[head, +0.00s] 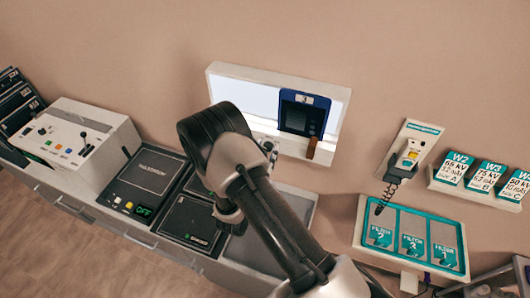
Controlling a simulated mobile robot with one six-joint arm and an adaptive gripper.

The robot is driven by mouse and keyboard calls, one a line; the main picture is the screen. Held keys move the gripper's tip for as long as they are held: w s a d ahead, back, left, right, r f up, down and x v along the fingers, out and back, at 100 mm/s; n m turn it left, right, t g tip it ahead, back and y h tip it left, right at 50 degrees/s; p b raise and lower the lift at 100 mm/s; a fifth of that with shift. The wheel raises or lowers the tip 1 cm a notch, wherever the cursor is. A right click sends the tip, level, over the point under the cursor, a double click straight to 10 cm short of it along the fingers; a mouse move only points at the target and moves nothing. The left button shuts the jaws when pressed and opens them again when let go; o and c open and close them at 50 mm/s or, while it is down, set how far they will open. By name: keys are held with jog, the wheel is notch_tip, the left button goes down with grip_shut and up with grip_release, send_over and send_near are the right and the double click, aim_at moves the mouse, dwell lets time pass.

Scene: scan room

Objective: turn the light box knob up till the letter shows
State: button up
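The light box (333,92) is a white-framed box on the wall with a bright, lit panel (250,96). A dark film in a blue frame (303,113) hangs on its right half; no letter is readable on the dark picture area. A small brown piece (311,149) sits at the box's lower edge, under the film; I cannot tell whether it is the knob. My arm crosses in front of the box's lower left. What seems to be part of my gripper (268,148) shows beside the arm, near the lower edge. Its fingers are mostly hidden.
A white control console (80,135) and dark panels (150,170) stand on the counter at left. At right are a wall holder with a corded handset (409,155), a teal filter tray (450,232) and teal cards (487,175). The wall above is clear.

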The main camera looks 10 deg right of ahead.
jog(key=c, duration=0.8)
jog(key=shift+o, duration=0.2)
jog(key=shift+m+b, duration=0.3)
jog(key=shift+b, duration=0.15)
jog(key=m+b, duration=0.2)
jog(key=b, duration=0.1)
jog(key=shift+f+m, duration=0.2)
jog(key=shift+m, duration=0.2)
jog(key=m+b, duration=0.2)
jog(key=b, duration=0.1)
jog(key=shift+m, duration=0.4)
jog(key=m+b, duration=0.3)
jog(key=b, duration=0.2)
jog(key=shift+m, duration=0.4)
jog(key=m+b, duration=0.1)
jog(key=b, duration=0.1)
jog(key=shift+r+m+b, duration=0.1)
jog(key=shift+m+b, duration=0.2)
